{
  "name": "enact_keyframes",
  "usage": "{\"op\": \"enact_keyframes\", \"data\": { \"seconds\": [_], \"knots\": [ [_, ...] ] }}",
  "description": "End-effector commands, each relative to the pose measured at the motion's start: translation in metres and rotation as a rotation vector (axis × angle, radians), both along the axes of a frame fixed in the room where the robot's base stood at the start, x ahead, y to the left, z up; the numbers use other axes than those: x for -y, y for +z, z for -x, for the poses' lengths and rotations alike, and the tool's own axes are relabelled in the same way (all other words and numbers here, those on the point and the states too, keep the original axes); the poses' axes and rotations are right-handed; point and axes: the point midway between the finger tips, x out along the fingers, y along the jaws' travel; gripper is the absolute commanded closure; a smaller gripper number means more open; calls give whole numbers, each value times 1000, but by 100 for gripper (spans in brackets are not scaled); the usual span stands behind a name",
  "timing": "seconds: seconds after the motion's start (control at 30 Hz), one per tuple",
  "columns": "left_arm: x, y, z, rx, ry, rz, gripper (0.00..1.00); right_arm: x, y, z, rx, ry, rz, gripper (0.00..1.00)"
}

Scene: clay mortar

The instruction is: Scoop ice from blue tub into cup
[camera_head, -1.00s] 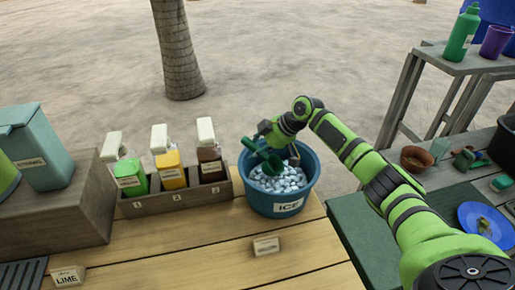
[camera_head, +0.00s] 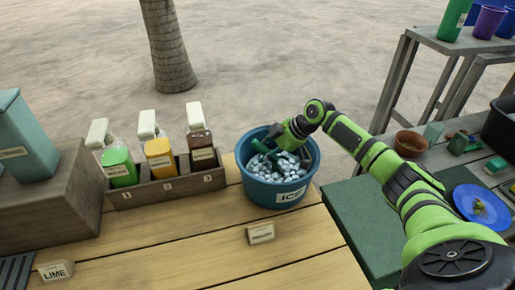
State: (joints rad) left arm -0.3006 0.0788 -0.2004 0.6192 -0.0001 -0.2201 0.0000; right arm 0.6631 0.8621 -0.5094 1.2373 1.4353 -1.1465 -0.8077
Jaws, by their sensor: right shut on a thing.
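The blue tub (camera_head: 250,183), labelled ICE, stands on the wooden table and is filled with pale ice cubes (camera_head: 280,172). My right gripper (camera_head: 276,137) reaches over the tub's back rim from the right. It is shut on a dark green scoop (camera_head: 262,149), which is low in the tub at the ice. The scoop's bowl is partly hidden by the ice, so I cannot tell how much it holds. A purple cup (camera_head: 488,21) stands on the raised shelf at the upper right; I cannot tell whether it is the task's cup. My left gripper is not in view.
A wooden rack (camera_head: 165,187) with several bottles stands left of the tub. A small label block (camera_head: 260,234) and a LIME sign (camera_head: 57,270) are on the table. A brown bowl (camera_head: 410,143) and blue plate (camera_head: 482,207) lie at right.

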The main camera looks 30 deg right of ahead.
Motion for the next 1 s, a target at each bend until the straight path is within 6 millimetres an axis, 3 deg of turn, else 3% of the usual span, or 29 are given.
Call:
{"op": "enact_keyframes", "data": {
  "seconds": [0.1,1.0],
  "knots": [
    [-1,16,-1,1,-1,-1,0,1,19,0,1,0,1,96],
    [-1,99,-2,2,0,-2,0,-2,116,-2,-12,2,10,96]
  ]
}}
